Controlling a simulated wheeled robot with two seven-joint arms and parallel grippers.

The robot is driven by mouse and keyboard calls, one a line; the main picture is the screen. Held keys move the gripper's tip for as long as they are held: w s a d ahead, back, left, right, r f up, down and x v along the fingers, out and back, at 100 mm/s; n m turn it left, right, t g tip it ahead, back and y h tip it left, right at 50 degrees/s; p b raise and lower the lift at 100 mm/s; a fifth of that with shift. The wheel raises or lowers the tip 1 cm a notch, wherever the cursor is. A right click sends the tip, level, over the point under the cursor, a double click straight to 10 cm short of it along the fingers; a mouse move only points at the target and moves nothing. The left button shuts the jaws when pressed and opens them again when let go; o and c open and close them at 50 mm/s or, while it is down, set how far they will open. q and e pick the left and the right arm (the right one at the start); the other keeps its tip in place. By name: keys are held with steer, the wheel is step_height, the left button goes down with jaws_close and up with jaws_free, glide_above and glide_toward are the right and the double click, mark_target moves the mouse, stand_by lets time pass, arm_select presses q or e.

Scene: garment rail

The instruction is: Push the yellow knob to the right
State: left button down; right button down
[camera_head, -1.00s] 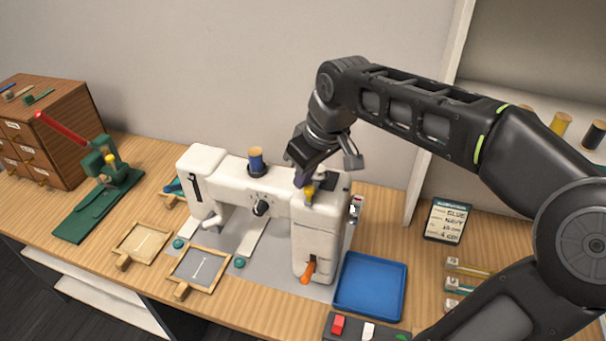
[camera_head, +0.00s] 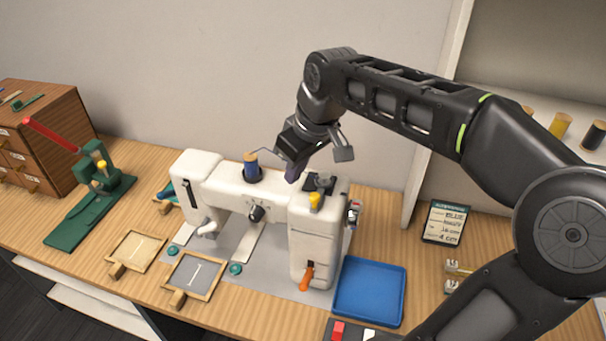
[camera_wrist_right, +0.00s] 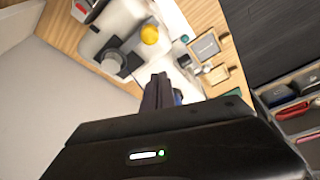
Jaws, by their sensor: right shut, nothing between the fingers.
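The yellow knob (camera_head: 315,201) sits on top of the right end of the white sewing machine (camera_head: 238,183), in front of a dark plate. In the right wrist view the yellow knob (camera_wrist_right: 149,35) shows at the top, beyond the fingertips and clear of them. My right gripper (camera_head: 290,176) is above the machine's top, left of and behind the knob, apart from it. Its fingers are shut and empty; they also show in the right wrist view (camera_wrist_right: 158,84). My left gripper is not in view.
A blue thread spool (camera_head: 251,166) stands on the machine just left of my right gripper. An orange lever (camera_head: 307,277) is low on the machine's front. A blue tray (camera_head: 370,291) lies to the right. A green press (camera_head: 95,195) stands at the left.

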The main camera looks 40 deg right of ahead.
steer(key=v, duration=1)
steer(key=shift+b, duration=0.45)
steer(key=shift+f, duration=0.1)
steer(key=shift+s, duration=0.1)
